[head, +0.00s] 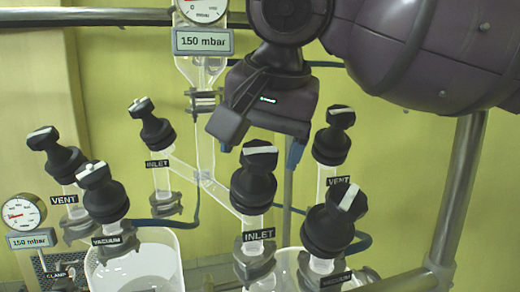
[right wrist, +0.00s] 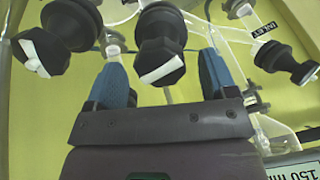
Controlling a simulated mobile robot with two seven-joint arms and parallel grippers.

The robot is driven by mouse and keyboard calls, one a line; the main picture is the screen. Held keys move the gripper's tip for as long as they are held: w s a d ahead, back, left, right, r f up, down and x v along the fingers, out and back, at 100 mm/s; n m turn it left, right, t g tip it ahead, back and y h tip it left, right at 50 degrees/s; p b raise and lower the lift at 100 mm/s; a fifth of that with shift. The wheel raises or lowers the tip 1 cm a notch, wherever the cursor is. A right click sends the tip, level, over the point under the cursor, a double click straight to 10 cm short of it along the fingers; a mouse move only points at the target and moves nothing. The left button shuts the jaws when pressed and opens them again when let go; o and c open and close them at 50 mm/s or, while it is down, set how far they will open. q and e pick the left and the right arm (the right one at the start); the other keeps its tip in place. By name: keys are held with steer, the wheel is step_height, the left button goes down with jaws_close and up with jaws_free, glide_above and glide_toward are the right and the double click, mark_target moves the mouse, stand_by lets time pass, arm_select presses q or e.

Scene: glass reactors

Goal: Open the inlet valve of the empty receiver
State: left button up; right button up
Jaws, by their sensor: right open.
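Two inlet valves with black knobs and white bars show: the left inlet valve (head: 155,127) and the right inlet valve (head: 253,180), each labelled INLET. Below them are the left clear receiver (head: 170,250) and the right clear receiver (head: 285,285), partly hidden; I cannot surely tell which is empty. My right gripper (head: 262,152) is open and empty, hanging just above and behind the right inlet knob. In the right wrist view, that knob (right wrist: 160,42) appears between the blue fingers, apart from them. The left gripper is not in view.
Vent valves (head: 333,138) (head: 60,160) and vacuum valves (head: 330,225) (head: 103,198) crowd around the inlets. A glass column with a 150 mbar gauge display (head: 202,41) stands behind. A metal post (head: 462,200) rises at right.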

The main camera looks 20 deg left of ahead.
steer(key=shift+x, duration=0.8)
steer(key=shift+c, duration=0.4)
steer(key=c, duration=0.8)
steer(key=shift+c, duration=0.2)
steer(key=shift+r, duration=0.1)
